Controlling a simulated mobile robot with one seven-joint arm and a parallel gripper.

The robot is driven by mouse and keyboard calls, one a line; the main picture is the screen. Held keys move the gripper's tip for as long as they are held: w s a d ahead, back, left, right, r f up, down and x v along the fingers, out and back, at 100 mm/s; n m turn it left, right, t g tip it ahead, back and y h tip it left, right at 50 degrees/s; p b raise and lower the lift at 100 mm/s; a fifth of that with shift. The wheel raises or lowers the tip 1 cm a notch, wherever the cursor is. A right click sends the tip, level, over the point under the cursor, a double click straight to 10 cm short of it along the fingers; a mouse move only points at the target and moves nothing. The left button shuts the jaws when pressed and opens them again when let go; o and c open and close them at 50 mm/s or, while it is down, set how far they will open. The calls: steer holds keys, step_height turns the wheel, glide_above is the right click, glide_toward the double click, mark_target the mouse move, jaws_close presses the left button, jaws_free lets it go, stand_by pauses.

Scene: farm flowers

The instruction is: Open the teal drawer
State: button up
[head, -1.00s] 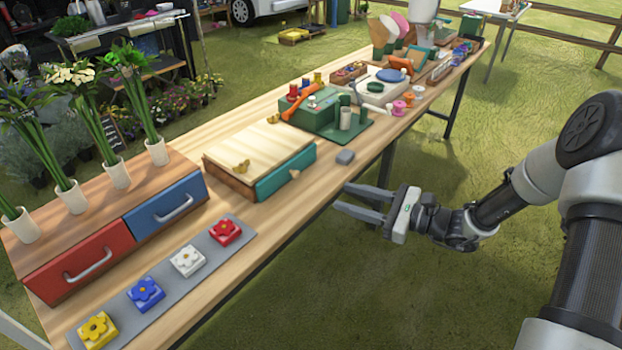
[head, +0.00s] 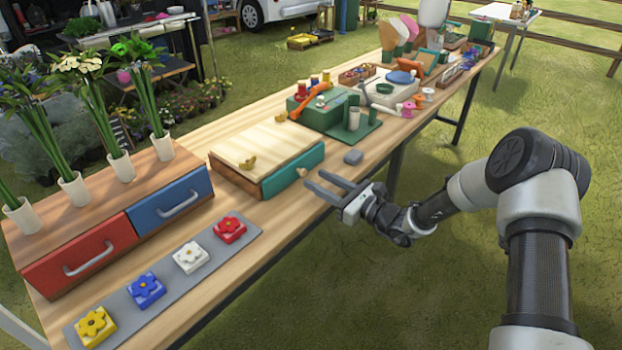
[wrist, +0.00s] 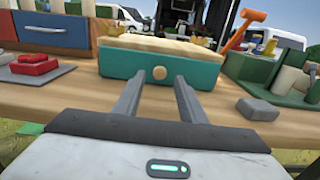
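The teal drawer (head: 293,171) is the front of a low wooden box (head: 264,150) with a pale top, standing on the long table. It looks shut. Its small round wooden knob (head: 302,172) faces me. My gripper (head: 328,182) is open and empty at the table's front edge, pointing at the drawer. In the wrist view the teal front (wrist: 195,73) lies straight ahead, and the knob (wrist: 160,73) shows between my two fingertips (wrist: 160,77), beyond them. The fingers appear apart from the knob.
A grey block (head: 353,157) lies on the table right of the drawer. A green toolbox (head: 318,112) stands behind it. Left are a red drawer (head: 82,257), a blue drawer (head: 170,204) and a grey strip (head: 217,250) with flower blocks. The tabletop before the teal drawer is clear.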

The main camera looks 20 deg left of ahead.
mark_target(305, 173)
steer(key=shift+x, duration=1.85)
jaws_close()
